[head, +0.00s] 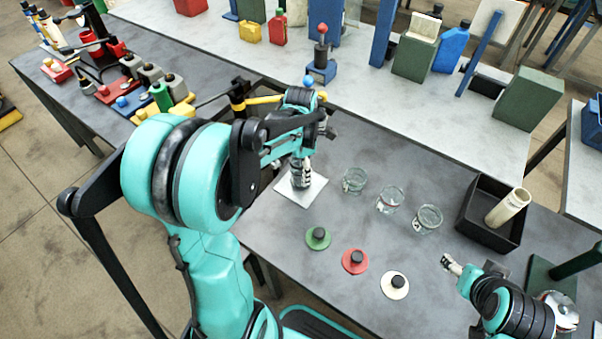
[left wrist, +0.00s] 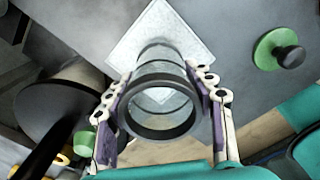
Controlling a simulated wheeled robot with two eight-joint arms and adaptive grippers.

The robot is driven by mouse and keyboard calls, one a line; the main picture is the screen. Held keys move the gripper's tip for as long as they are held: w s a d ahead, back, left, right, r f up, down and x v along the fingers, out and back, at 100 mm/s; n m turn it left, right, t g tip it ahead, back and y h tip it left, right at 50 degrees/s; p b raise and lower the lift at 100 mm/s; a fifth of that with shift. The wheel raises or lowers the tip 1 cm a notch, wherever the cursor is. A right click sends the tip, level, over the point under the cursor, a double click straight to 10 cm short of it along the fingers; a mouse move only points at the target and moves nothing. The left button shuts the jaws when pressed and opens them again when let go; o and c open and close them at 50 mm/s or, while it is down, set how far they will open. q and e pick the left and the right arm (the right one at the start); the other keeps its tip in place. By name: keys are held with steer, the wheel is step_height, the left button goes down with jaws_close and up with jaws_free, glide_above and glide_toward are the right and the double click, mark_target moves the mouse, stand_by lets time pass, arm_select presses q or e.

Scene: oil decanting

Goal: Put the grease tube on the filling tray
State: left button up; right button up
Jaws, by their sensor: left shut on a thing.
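My left gripper (head: 302,165) is shut on a clear cylinder with a dark rim, which shows best in the left wrist view (left wrist: 160,105). The fingers press on it from both sides. It is over the pale square tray (head: 297,199), also seen in the left wrist view (left wrist: 128,40). I cannot tell whether its bottom touches the tray. A cream tube (head: 509,206) leans inside a black bin (head: 482,228) at the right. I cannot tell which of the two is the grease tube. My right gripper (head: 451,264) is low at the right, apart from these things; its jaws are unclear.
Several glass jars, such as this one (head: 354,181), stand right of the tray. Green (head: 318,238), red (head: 355,261) and white (head: 394,285) knobbed discs lie in front. A green stand (head: 550,275) is at the right. The table between the jars and discs is clear.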

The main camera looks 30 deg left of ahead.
arm_select(q)
steer(key=shift+f, duration=0.55)
steer(key=shift+r, duration=0.1)
steer(key=shift+f, duration=0.2)
steer(key=o, duration=1.4)
steer(key=shift+r, duration=0.1)
